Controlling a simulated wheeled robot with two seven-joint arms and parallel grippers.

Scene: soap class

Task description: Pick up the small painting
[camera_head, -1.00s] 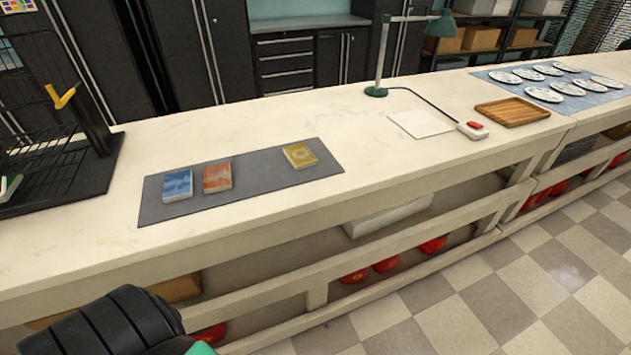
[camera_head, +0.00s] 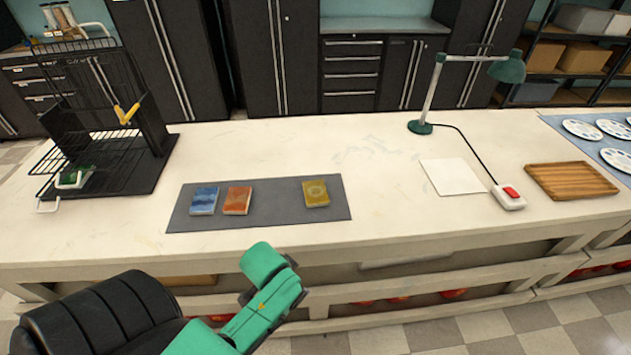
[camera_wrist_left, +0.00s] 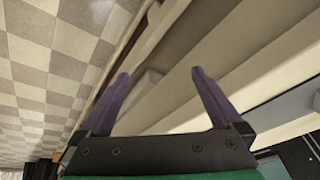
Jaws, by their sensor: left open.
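Three small flat painted-looking rectangles lie on a grey mat (camera_head: 270,204) on the long pale counter: a blue one (camera_head: 204,200), an orange-red one (camera_head: 237,200) and a yellow one (camera_head: 316,193) set apart to the right. Which of them is the small painting I cannot tell. My left arm, green and black, is in front of the counter in the head view, with its fingers hidden there. In the left wrist view my left gripper (camera_wrist_left: 159,76) has its two fingers spread, with nothing between them. My right gripper is not in view.
A black wire rack (camera_head: 100,160) stands at the left on the counter. A green desk lamp (camera_head: 421,127), a white sheet (camera_head: 452,177), a red-switched box (camera_head: 509,197) and a wooden tray (camera_head: 570,181) stand to the right. The counter's front edge faces my arm.

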